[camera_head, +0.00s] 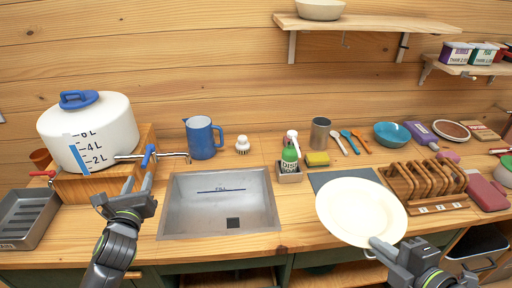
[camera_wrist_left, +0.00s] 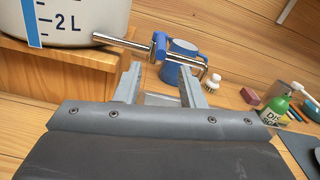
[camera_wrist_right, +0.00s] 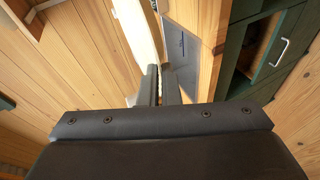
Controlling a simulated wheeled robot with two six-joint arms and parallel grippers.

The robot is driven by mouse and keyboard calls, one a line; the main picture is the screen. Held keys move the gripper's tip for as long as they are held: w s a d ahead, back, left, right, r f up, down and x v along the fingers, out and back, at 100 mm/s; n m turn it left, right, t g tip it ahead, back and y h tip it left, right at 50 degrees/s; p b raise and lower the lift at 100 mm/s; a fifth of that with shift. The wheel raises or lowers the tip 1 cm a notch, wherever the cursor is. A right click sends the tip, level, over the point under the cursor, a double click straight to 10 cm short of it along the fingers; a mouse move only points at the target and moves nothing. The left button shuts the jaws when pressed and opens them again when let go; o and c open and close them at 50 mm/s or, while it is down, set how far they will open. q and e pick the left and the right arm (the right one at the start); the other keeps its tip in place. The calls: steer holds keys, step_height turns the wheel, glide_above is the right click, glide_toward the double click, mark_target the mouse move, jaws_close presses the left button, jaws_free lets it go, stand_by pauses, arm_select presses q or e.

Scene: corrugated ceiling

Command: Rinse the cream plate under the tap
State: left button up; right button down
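The cream plate (camera_head: 360,210) is tilted over the counter to the right of the sink. My right gripper (camera_head: 380,246) is shut on its near right rim; the plate also shows in the right wrist view (camera_wrist_right: 138,28). The tap (camera_head: 172,156) is a metal pipe with a blue lever (camera_head: 148,156), coming from a white water tank (camera_head: 88,132). Its spout ends above the left part of the metal sink (camera_head: 190,215). No water shows. My left gripper (camera_head: 138,184) is open and empty just below and in front of the lever, which appears beyond its fingers in the left wrist view (camera_wrist_left: 160,46).
A blue jug (camera_head: 201,138) and a small brush (camera_head: 242,145) stand behind the sink. A wooden rack (camera_head: 425,181) stands right of the plate. The sink is empty.

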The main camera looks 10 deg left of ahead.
mark_target(144, 161)
arm_select(q)
steer(key=p+x, duration=0.1)
steer(key=x, duration=0.6)
steer(key=shift+w+r, duration=0.2)
steer(key=shift+c, duration=0.5)
jaws_close()
